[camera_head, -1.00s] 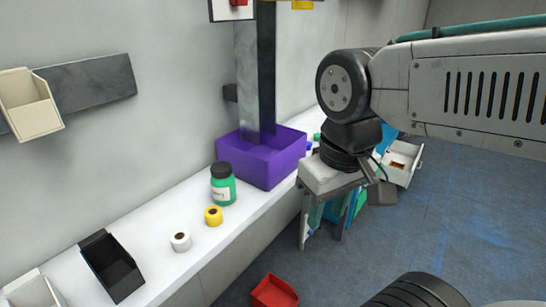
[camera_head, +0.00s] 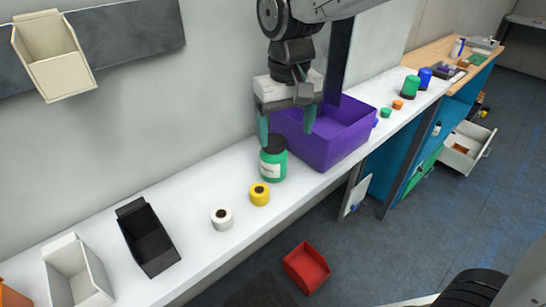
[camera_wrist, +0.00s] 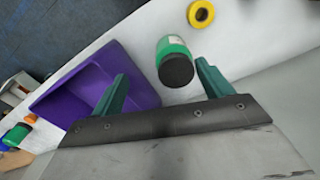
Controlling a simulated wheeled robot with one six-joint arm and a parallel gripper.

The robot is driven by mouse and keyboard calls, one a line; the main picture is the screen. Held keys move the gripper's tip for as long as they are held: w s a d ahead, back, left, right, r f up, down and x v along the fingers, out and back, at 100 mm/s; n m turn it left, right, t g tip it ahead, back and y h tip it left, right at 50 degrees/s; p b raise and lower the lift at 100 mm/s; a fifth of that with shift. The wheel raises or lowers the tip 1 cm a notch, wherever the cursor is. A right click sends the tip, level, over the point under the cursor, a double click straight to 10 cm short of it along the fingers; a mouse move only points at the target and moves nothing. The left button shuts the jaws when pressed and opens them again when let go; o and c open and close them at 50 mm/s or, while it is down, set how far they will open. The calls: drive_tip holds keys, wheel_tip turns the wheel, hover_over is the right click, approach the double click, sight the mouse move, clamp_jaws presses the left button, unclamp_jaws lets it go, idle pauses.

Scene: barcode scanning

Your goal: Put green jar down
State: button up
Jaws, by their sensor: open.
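The green jar (camera_head: 273,168) with a black lid stands upright on the white shelf, just left of the purple bin. My gripper (camera_head: 287,130) points down above and slightly behind the jar's picture position, its two teal fingers spread wide. In the wrist view the jar (camera_wrist: 174,58) lies in the gap between the open fingers (camera_wrist: 160,70), nearer the right one, with its black lid towards me. No finger is seen closed on it.
The purple bin (camera_head: 350,150) is close on the jar's right. A yellow roll (camera_head: 259,194), a white roll (camera_head: 222,218) and a black bin (camera_head: 150,242) are to the left on the white shelf (camera_head: 195,195). A red bin (camera_head: 307,267) is on the floor.

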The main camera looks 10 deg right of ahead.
sight(273, 140)
drive_tip(key=shift+w+a+f, duration=0.2)
drive_tip(key=shift+a+f, duration=0.05)
drive_tip(key=shift+a, duration=0.3)
drive_tip(key=shift+w+a+f, duration=0.2)
drive_tip(key=shift+a+f, duration=0.05)
drive_tip(key=shift+a, duration=0.3)
drive_tip(key=shift+a+f, duration=0.1)
drive_tip(key=shift+f, duration=0.25)
wheel_tip(273, 140, down, 7)
drive_tip(key=shift+f, duration=0.1)
drive_tip(key=shift+c, duration=0.4)
drive_tip(key=c, duration=1.2)
